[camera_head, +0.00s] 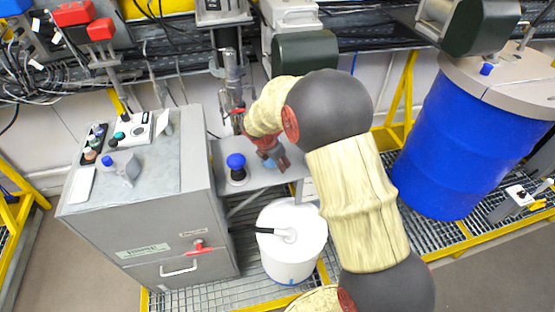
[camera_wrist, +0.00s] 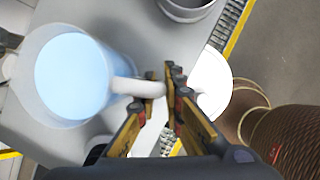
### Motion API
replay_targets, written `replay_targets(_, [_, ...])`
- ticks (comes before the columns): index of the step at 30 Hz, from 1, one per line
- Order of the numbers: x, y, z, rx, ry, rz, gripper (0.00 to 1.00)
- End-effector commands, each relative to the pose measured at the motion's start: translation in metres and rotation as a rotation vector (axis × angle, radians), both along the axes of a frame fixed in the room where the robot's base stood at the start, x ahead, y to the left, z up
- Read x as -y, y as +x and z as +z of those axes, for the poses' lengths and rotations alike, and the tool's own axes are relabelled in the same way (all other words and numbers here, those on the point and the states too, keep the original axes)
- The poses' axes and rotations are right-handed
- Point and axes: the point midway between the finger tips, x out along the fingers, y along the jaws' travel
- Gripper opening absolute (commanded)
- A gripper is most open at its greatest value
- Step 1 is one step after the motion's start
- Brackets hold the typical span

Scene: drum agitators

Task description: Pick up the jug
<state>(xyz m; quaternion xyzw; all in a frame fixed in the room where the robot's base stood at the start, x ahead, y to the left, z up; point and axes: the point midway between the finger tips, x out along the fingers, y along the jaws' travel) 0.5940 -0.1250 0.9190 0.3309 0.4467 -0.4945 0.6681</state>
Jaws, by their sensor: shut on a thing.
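The jug (camera_wrist: 75,75) is a translucent white vessel with light blue liquid inside, seen from above in the wrist view. Its white handle (camera_wrist: 140,88) points right, toward my fingers. My gripper (camera_wrist: 164,88) is shut on the jug's handle. The jug is mostly hidden there behind my gripper; only a bit of light blue shows. I cannot tell whether the jug's base touches the shelf.
A blue-topped dark item (camera_head: 237,168) stands on the shelf, left of my gripper. A grey cabinet (camera_head: 160,225) with small items on top stands left. A blue drum (camera_head: 455,145) stands right. Pipes and cables run behind.

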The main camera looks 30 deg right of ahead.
Motion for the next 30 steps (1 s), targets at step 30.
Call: replay_targets(30, [-0.002,-0.011,0.037,0.001,-0.002,0.0,0.0])
